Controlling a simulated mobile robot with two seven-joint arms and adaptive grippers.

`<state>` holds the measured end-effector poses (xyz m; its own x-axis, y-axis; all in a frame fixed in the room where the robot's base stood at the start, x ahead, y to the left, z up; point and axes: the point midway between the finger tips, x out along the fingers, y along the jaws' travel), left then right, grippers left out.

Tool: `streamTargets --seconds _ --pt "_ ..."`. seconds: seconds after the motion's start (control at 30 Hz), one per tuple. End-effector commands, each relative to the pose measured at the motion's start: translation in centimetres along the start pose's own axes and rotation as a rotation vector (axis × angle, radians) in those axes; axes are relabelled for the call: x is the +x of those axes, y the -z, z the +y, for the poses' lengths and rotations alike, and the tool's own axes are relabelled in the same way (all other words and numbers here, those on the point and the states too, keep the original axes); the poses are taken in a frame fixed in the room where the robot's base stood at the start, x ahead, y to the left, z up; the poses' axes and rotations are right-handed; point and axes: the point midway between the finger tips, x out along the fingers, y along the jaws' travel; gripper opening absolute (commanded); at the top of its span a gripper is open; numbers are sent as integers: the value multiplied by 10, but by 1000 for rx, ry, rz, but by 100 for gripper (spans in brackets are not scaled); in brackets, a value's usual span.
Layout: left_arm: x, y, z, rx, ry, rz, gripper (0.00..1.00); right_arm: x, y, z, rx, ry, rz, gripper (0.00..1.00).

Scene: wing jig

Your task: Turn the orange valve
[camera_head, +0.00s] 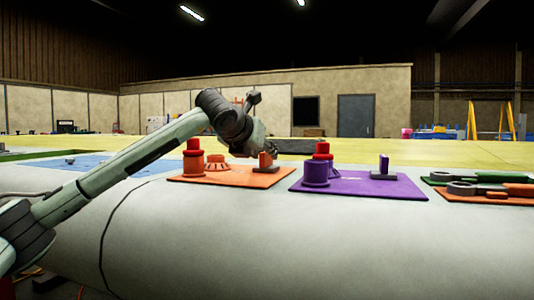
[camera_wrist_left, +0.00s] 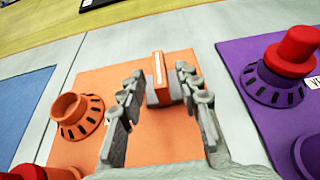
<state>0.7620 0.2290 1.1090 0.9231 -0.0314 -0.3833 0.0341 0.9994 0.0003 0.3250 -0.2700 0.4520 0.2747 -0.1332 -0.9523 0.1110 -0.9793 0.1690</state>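The orange valve appears to be the upright orange handle on a grey base (camera_head: 265,160). It stands on the right part of an orange mat (camera_head: 232,180). In the left wrist view the handle (camera_wrist_left: 159,66) shows ahead, between the two finger lines of my left gripper (camera_wrist_left: 160,76). The fingers are spread apart and hold nothing; I cannot tell how far the tips are from the handle. In the head view my left gripper (camera_head: 257,143) is just above and behind the handle, partly hidden by the wrist. My right gripper is in neither view.
A slotted orange ring (camera_head: 217,162) and a red-topped orange cylinder (camera_head: 193,163) stand left of the handle. A purple mat (camera_head: 345,186) to the right carries a red-topped purple cylinder (camera_head: 316,172) and a purple handle (camera_head: 384,163). Tools (camera_head: 490,188) lie farther right.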

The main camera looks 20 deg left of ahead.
Motion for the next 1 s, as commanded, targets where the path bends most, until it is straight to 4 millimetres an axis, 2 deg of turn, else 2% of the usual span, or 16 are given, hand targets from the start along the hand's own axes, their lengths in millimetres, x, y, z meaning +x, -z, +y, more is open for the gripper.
streamTargets --seconds 0.2,0.53,0.8,1.0 --pt "25 -1 0 -1 1 1 34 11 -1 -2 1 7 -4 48" --pt "30 0 0 0 0 0 34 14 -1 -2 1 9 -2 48" --pt "30 0 0 -1 0 0 1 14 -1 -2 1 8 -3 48" --pt "30 0 0 -1 1 0 0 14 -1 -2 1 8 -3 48"
